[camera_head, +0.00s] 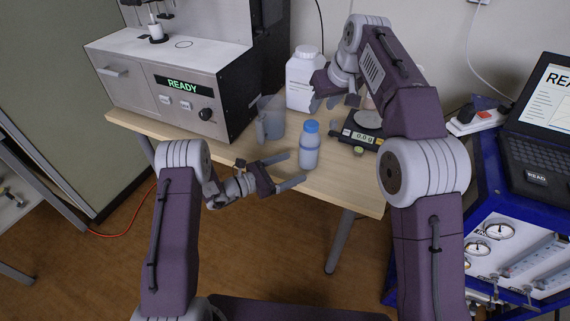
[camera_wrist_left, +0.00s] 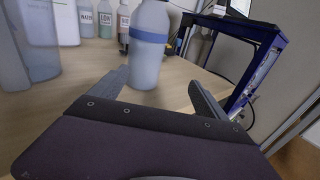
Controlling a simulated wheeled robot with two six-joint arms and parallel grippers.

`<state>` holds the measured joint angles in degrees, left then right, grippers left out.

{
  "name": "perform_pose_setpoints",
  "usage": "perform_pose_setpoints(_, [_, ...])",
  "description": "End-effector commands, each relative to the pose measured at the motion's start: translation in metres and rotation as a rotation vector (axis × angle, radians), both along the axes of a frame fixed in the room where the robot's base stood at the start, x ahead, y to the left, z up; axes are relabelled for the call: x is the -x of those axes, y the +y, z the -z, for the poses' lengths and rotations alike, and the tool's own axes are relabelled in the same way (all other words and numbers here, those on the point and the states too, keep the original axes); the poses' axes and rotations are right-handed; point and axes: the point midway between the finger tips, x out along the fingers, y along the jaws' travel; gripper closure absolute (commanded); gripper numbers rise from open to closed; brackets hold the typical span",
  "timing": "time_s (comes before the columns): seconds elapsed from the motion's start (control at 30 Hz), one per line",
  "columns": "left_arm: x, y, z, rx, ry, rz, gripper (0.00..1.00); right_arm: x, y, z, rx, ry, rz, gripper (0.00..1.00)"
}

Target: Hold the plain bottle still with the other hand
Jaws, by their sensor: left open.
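A pale translucent bottle with a blue cap (camera_head: 309,151) and no visible label stands upright near the table's front edge. In the left wrist view the bottle (camera_wrist_left: 147,62) shows a blue band, and its top is cut off. My left gripper (camera_head: 294,169) is open, with its two fingers pointing at the bottle. The bottle stands at or just beyond the fingertips, between their lines; I see no grip on it. My right gripper (camera_head: 324,104) hangs above the table behind the bottle, beside a big white jug. Its fingers look apart, with nothing visible between them.
A clear beaker (camera_head: 270,121) stands left of the bottle, and the white jug (camera_head: 300,84) behind it. A scale (camera_head: 358,137) reading 0.0 is to the right. The analyser (camera_head: 185,90) showing READY fills the table's left. Labelled bottles (camera_wrist_left: 106,22) stand farther back.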

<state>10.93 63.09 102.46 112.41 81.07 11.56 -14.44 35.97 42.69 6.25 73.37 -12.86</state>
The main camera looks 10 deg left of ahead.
Motion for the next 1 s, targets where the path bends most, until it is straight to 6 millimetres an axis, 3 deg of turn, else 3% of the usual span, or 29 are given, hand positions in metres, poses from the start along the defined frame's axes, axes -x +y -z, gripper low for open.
perform_pose_setpoints(0.1, [-0.015,0.014,0.001,0.055,-0.007,-0.077,0.14,0.000,0.000,0.000,0.000,0.000,0.000,0.64])
perform_pose_setpoints(0.27, [-0.019,0.016,0.001,0.067,-0.012,-0.094,0.14,0.000,0.000,0.000,0.000,0.000,0.000,0.64])
perform_pose_setpoints(0.7, [-0.066,-0.041,0.001,0.064,-0.012,-0.089,0.14,0.000,0.000,0.000,0.000,0.000,0.000,0.64])
perform_pose_setpoints(1.0, [-0.076,-0.053,0.001,0.064,-0.009,-0.091,0.14,0.000,0.000,0.000,0.000,0.000,0.000,0.64])
